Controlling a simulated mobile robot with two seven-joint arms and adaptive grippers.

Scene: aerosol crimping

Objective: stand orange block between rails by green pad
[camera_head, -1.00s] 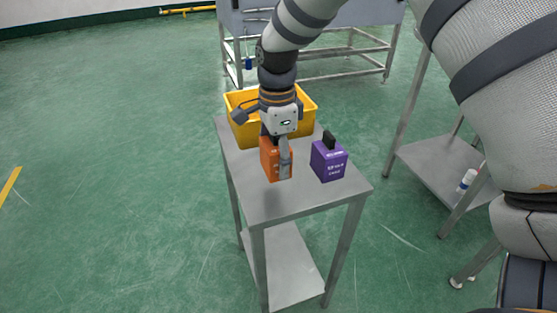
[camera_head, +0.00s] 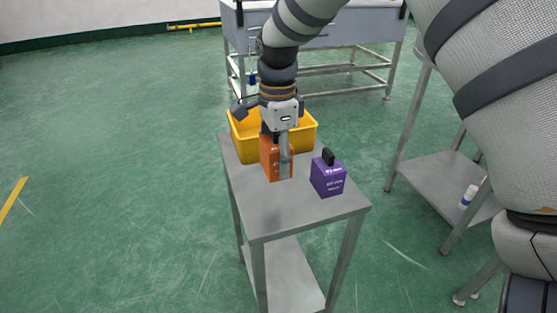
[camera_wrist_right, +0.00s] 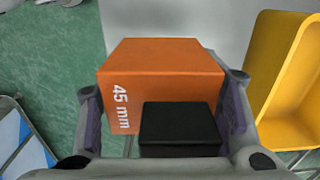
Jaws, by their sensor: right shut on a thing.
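The orange block (camera_head: 270,158) has a black knob (camera_wrist_right: 180,125) on top and "45 mm" on its side in the right wrist view. My right gripper (camera_head: 281,155) is shut on it, with a finger (camera_wrist_right: 90,120) on each side. The block is upright above the grey table (camera_head: 290,212), and a soft shadow lies on the tabletop below it. No rails or green pad show in these views. My left gripper is not in view.
A purple block (camera_head: 327,178) with a black knob stands on the table to the right. A yellow bin (camera_head: 243,145) is behind the orange block. A grey bench (camera_head: 350,32) is at the back, and a shelf stand (camera_head: 440,180) is at the right.

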